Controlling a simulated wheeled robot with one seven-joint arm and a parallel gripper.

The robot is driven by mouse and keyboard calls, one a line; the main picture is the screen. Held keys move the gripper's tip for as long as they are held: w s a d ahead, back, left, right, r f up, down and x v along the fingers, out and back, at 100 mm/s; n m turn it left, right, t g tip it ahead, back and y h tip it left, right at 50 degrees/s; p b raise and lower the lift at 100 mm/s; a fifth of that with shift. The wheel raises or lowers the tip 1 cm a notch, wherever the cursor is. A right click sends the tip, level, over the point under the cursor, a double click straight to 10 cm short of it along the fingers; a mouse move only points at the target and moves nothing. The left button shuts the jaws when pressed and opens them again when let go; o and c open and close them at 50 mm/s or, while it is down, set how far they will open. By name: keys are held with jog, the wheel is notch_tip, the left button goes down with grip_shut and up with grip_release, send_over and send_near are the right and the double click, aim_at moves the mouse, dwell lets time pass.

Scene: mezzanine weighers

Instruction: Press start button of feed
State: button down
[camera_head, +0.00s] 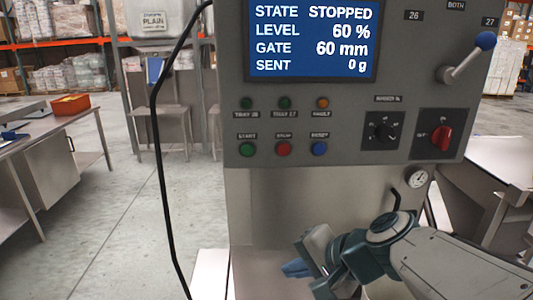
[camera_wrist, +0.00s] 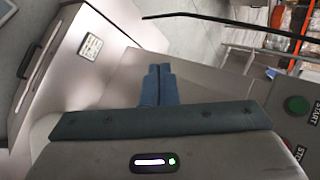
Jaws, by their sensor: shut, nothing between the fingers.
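The green START button (camera_head: 247,150) is at the left of the lower button row on the grey control panel (camera_head: 340,125). It also shows at the right edge of the wrist view (camera_wrist: 297,105), with its START label beside it. My gripper (camera_head: 294,268) is below the panel, in front of the metal front, apart from the button. Its blue fingertips (camera_wrist: 159,72) are together and empty. The red STOP button (camera_head: 284,149) and a blue button (camera_head: 320,148) sit to the right of START. The screen (camera_head: 312,40) reads STATE STOPPED, LEVEL 60 %, GATE 60 mm, SENT 0 g.
A black cable (camera_head: 158,150) hangs left of the panel. A lever with a blue knob (camera_head: 485,41), a black dial (camera_head: 381,131) and a red rotary switch (camera_head: 440,135) are at the right. A metal table (camera_head: 95,112) stands at the left, with clear floor between.

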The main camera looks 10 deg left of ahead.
aim_at(248, 150)
jog(key=w+a+r+m+t+y, duration=0.2)
jog(key=w+a+r+m+y, duration=0.1)
jog(key=r, duration=0.3)
jog(key=w+a+r+m+t+y, duration=0.2)
jog(key=w+a+r+m+y, duration=0.1)
jog(key=w+a+r+m, duration=0.1)
jog(key=shift+w+a+r+m+t, duration=0.35)
jog(key=shift+a+r+m, duration=0.55)
jog(key=shift+a+r, duration=0.6)
jog(key=shift+d+r, duration=0.15)
jog(key=shift+d, duration=0.05)
jog(key=shift+w+a+p, duration=0.35)
jog(key=shift+w, duration=1.05)
jog(key=shift+w+a+p, duration=0.35)
jog(key=shift+w, duration=1.1)
jog(key=shift+w+a+p, duration=0.35)
jog(key=shift+w, duration=1.05)
jog(key=shift+w, duration=0.15)
